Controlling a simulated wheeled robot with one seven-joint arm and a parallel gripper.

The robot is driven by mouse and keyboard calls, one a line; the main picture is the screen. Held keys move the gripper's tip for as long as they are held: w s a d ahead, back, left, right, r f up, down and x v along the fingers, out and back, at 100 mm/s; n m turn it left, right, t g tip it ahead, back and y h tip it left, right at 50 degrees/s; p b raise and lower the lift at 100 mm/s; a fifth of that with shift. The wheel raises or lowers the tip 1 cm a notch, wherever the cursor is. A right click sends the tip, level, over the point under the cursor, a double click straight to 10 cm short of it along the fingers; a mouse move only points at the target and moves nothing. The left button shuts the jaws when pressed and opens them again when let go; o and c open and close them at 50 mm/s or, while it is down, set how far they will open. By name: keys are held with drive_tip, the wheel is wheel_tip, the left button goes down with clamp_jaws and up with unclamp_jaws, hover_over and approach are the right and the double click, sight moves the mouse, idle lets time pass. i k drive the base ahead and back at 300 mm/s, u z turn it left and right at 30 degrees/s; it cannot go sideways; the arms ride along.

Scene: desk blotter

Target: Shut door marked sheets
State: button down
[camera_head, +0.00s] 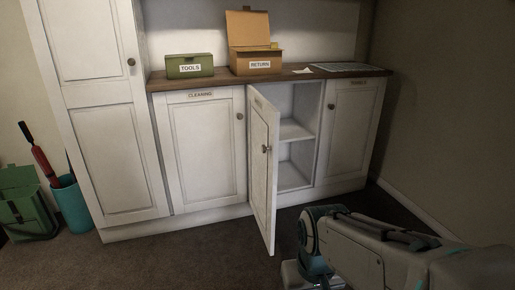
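A white cabinet door (261,190) in the middle of the low cabinet stands open and swings out toward me. Its label (258,101) is at a steep angle and I cannot read it. The door has a round knob (265,149). Behind it is an open compartment (293,160) with a shelf, and it looks empty. My arm (360,245) reaches in from the lower right, to the right of the open door and apart from it. My gripper does not show.
A shut door marked cleaning (205,150) is on the left, and another shut door (350,130) with a small label is on the right. A green tools box (189,66) and an open return box (257,62) stand on top. The carpet (190,255) before the cabinet is clear.

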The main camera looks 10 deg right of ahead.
sight(263, 118)
drive_tip(key=z, duration=0.55)
drive_tip(key=i, duration=0.95)
drive_tip(key=u, duration=0.4)
